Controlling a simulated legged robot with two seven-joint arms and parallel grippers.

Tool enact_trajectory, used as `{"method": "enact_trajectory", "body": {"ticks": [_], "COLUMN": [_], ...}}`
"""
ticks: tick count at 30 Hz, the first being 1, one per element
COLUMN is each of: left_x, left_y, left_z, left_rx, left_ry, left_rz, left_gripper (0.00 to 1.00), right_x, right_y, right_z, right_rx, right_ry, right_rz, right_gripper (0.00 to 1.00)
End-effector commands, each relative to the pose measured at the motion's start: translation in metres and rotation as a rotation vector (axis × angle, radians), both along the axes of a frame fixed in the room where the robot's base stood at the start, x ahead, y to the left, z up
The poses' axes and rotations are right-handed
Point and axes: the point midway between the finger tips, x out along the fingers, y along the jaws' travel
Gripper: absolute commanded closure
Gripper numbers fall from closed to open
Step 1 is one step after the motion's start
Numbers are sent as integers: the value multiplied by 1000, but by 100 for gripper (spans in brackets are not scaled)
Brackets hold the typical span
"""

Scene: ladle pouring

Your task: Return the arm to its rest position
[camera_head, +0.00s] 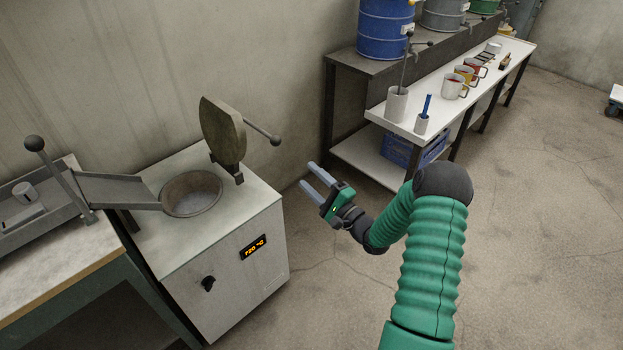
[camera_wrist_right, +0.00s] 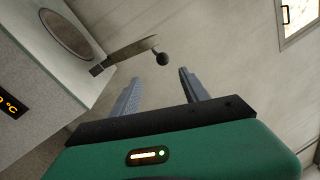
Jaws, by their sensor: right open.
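My right arm (camera_head: 425,265), in a green ribbed sleeve, comes up from the bottom right of the head view. Its gripper (camera_head: 312,180) is held in the air to the right of the white furnace, apart from it. The two grey fingers are spread, with nothing between them; they also show empty in the right wrist view (camera_wrist_right: 158,88). My left gripper is not in view.
The white furnace (camera_head: 225,270) has a round pot opening (camera_head: 191,193) and a raised lid (camera_head: 223,135) with a ball-ended handle. A bench (camera_head: 60,268) stands left. A white shelf (camera_head: 440,125) holds mugs (camera_head: 455,86) and a ladle holder (camera_head: 396,104).

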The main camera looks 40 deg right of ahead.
Motion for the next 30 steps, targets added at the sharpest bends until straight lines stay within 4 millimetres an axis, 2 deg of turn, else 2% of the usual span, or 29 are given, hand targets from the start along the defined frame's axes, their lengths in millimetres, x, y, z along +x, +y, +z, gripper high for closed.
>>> {"method": "enact_trajectory", "body": {"ticks": [5,8,11,12,14,17,20,21,24,25,27,30], "left_x": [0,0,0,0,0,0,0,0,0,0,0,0], "left_y": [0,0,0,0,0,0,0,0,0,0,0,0], "left_z": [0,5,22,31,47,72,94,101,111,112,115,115], "left_rx": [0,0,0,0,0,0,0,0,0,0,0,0], "left_ry": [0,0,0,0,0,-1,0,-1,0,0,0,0], "left_rz": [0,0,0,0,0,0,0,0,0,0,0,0], "left_gripper": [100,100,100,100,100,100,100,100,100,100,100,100], "right_x": [0,7,29,37,41,13,-48,-77,-136,-150,-174,-190], "right_y": [0,7,37,55,86,137,187,205,241,249,262,270], "right_z": [0,3,9,11,14,23,40,45,54,56,59,59], "right_rx": [0,-43,-253,-391,-636,-1049,-1386,-1481,-1624,-1649,-1683,-1701], "right_ry": [0,36,199,300,470,744,940,988,1028,1027,1018,1005], "right_rz": [0,1,5,14,51,190,443,563,832,897,1013,1093], "right_gripper": [47,47,47,47,47,47,47,47,47,47,47,47]}}
